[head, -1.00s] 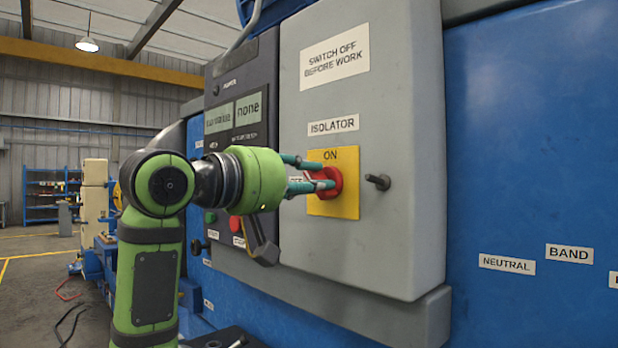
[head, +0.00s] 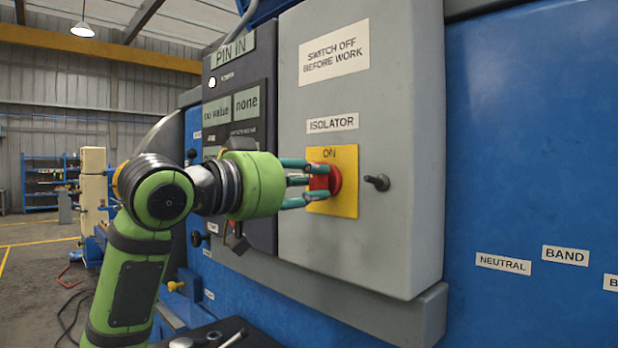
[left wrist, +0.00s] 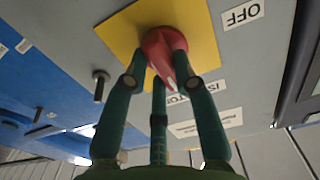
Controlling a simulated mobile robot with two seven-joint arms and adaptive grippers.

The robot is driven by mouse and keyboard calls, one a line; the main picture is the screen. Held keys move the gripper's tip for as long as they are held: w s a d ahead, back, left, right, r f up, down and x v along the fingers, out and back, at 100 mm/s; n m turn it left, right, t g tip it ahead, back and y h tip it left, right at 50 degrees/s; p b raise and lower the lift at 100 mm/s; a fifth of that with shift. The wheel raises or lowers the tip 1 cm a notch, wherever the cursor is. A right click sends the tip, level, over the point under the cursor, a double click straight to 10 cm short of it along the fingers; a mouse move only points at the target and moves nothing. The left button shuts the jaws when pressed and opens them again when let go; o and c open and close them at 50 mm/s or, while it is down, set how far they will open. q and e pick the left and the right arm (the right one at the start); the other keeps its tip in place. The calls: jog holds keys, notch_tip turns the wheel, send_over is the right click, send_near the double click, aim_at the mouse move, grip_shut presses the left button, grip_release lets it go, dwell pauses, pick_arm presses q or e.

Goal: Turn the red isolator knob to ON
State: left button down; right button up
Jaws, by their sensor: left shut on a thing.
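The red isolator knob (head: 335,180) sits on a yellow plate (head: 345,208) marked ON at its top, on a grey cabinet. My left gripper (head: 312,183) comes in from the left and is shut on the knob. In the left wrist view, its three teal fingers (left wrist: 160,80) are around the red knob (left wrist: 163,45). The knob's white pointer mark (left wrist: 170,83) points toward the partly hidden ISOLATOR label (left wrist: 195,88), the ON side of the plate. An OFF label (left wrist: 243,13) is beside the plate. My right gripper is not in view.
A dark panel (head: 262,190) left of the cabinet shows PIN IN, "no value" and "none", with a white lamp (head: 212,82) lit. A small metal stud (head: 377,182) juts out right of the plate. Open floor (head: 35,265) lies far left.

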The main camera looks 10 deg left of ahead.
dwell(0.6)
pick_arm(q)
jog(key=c, duration=1)
grip_release()
jog(key=v, duration=1.2)
